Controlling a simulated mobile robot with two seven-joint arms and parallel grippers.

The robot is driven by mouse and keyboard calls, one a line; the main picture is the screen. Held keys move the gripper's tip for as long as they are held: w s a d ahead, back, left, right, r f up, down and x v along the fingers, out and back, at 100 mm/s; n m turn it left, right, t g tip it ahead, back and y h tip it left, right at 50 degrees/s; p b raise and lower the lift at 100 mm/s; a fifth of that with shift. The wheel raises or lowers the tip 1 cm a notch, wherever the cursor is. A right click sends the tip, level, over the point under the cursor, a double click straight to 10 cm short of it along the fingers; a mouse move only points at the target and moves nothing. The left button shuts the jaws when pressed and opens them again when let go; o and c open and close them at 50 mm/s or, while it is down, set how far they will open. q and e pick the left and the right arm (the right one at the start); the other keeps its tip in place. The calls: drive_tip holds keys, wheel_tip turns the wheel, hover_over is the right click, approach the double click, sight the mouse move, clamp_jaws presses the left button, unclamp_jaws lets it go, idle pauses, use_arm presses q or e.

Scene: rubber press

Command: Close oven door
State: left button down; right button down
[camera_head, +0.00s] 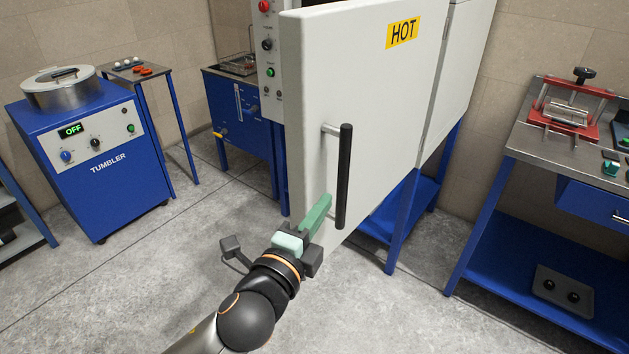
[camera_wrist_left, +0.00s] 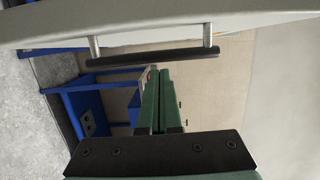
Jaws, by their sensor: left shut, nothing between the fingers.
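The oven door (camera_head: 365,100) is a large pale panel with a yellow HOT label (camera_head: 403,32). Its left edge stands out in front of the control panel, so it looks ajar. A vertical black bar handle (camera_head: 343,178) is on its face; the handle also shows across the top of the left wrist view (camera_wrist_left: 150,58). My left gripper (camera_head: 320,208) has green fingers, shut and empty, at the lower left of the handle and in front of the door. In the left wrist view its fingertips (camera_wrist_left: 158,75) point toward the bar; contact cannot be told. My right gripper is not in view.
The oven's control panel (camera_head: 268,60) is left of the door. A blue tumbler machine (camera_head: 95,155) stands at the left. A workbench (camera_head: 520,140) with a red press (camera_head: 570,108) is at the right. The floor (camera_head: 180,260) in front is clear.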

sight(314, 182)
use_arm(q)
drive_tip(key=x, duration=0.4)
drive_tip(key=shift+w+d, duration=0.2)
drive_tip(key=shift+w, duration=0.2)
drive_tip(key=w+a, duration=0.2)
drive_tip(key=shift+a+p, duration=0.3)
drive_tip(key=shift+p, duration=0.1)
drive_tip(key=shift+w+a, duration=0.25)
drive_tip(key=shift+w, duration=0.05)
drive_tip(key=shift+a, duration=0.15)
